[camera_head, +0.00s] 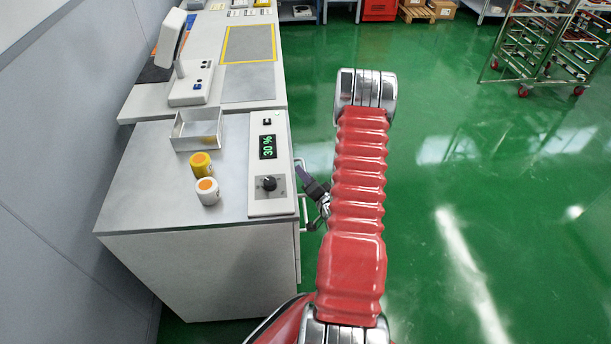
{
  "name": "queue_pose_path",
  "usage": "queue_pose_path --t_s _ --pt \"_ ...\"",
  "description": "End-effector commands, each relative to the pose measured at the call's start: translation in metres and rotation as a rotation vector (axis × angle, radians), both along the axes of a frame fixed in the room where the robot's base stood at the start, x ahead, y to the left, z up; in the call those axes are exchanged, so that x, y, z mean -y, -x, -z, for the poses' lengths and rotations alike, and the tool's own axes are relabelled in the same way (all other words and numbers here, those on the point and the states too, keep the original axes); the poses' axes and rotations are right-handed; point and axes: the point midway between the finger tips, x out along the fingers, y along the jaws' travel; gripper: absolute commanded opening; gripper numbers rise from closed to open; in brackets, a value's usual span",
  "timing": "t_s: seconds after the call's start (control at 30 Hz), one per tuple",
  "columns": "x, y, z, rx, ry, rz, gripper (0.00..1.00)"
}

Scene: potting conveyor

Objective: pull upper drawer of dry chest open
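The dry chest (190,275) is a grey-white cabinet at left with a control panel (263,207) reading "30 %" and a black knob. Its drawer front faces right and is seen almost edge-on, so the drawers are hard to tell apart. A pale metal handle (303,213) stands out from that side. My gripper (308,185) is beside this front at handle height, pointing left toward it. My red arm covers part of the gripper. I cannot tell whether the fingers touch or enclose a handle. No clear gap shows at the drawer front.
On the chest top are an open metal tray (197,130), a yellow jar (201,165) and a white jar (208,191) with an orange top. A bench (248,85) with a device adjoins behind. Green floor at right is clear up to a wheeled rack (545,50).

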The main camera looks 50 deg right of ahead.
Motion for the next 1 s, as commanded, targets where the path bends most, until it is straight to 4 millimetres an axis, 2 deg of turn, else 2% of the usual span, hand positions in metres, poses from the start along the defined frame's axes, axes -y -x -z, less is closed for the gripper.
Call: queue_pose_path --t_s 0.23,0.63,1.0 --pt "0.0002 0.0 0.0 0.0 0.0 0.0 0.28" --pt "0.0005 0.0004 0.0 0.0 0.0 0.001 0.0" --pt "0.0004 0.001 0.0008 -0.003 -0.001 0.002 0.0"
